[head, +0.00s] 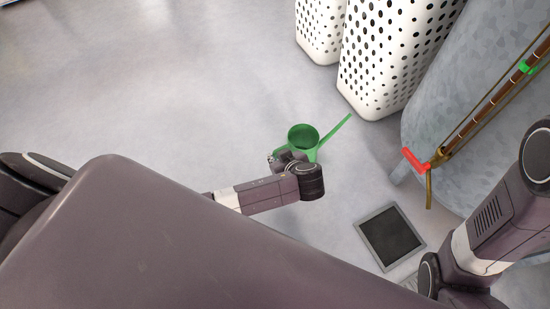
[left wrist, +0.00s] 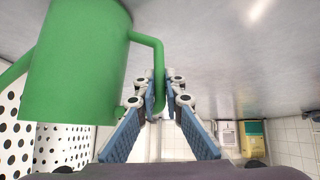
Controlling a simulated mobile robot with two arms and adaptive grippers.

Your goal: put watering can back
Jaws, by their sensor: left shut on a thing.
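The green watering can (head: 303,139) is in the middle of the head view, its round opening facing up and its spout pointing up and to the right. My left gripper (head: 286,158) is at the near side of the can. In the left wrist view the can (left wrist: 80,60) fills the upper left. There the fingers of my left gripper (left wrist: 160,88) are shut around its handle (left wrist: 158,60). Whether the can touches the floor is hard to tell. My right arm shows at the right of the head view, but its gripper is out of the picture.
Two white perforated hampers (head: 385,50) stand beyond the can. A grey metal tank (head: 440,110) with a red-handled valve (head: 415,160) stands at the right. A square floor grate (head: 390,237) lies nearer. The floor (head: 150,90) at the left is clear.

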